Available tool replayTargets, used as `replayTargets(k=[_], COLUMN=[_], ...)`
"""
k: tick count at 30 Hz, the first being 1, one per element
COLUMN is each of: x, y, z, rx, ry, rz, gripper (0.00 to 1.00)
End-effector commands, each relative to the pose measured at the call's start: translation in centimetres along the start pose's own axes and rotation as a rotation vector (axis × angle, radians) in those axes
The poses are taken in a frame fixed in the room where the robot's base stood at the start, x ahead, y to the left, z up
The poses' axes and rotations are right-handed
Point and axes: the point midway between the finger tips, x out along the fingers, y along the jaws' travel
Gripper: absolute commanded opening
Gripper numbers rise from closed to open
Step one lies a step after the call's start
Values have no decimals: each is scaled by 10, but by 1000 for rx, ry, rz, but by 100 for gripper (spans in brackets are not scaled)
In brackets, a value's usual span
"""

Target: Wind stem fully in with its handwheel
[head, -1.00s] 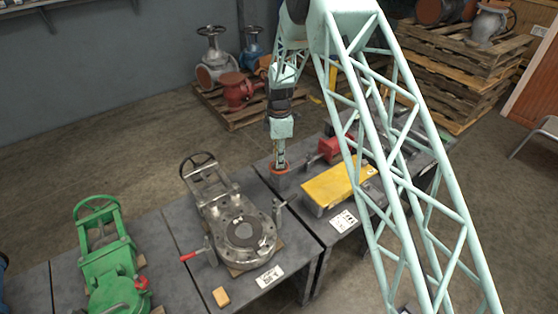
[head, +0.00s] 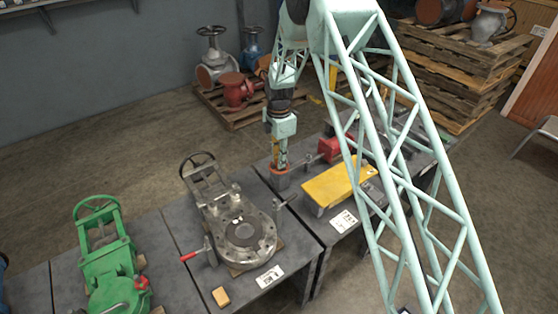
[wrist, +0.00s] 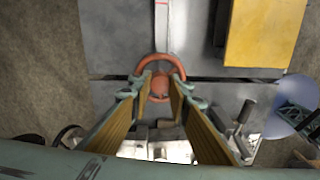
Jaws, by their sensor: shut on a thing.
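A small red handwheel (wrist: 160,62) shows in the wrist view between the two fingers of my gripper (wrist: 160,88), with a round red hub at its centre. My gripper is shut on this handwheel. A pale straight bar (wrist: 163,25) runs away from the far side of the wheel; I cannot tell whether it is the stem. In the head view my gripper (head: 281,164) points down onto the handwheel (head: 279,171), above a small grey block at the table's left part. The fingers hide part of the rim.
A yellow plate (head: 334,186) and a red part (head: 333,149) are to the right of my gripper. A grey gate valve (head: 215,210) with a black handwheel and a green valve (head: 103,260) stand to the left. A tan block (head: 221,297) lies at the front.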

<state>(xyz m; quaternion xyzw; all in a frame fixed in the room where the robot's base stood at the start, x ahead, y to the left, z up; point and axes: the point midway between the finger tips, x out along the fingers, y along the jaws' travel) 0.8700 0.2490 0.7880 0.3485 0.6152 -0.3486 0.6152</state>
Motion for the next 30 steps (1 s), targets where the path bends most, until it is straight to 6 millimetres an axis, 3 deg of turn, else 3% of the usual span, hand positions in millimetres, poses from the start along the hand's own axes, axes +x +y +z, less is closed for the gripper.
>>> replayTargets(k=[2,3,7,20,30], x=[0,0,0,-3,-28], y=[0,0,0,0,0], z=[0,0,0,0,0], rx=[0,0,1,1,1], ry=[0,0,0,0,0], rz=[0,0,0,1,1], gripper=[7,21,31,31,31])
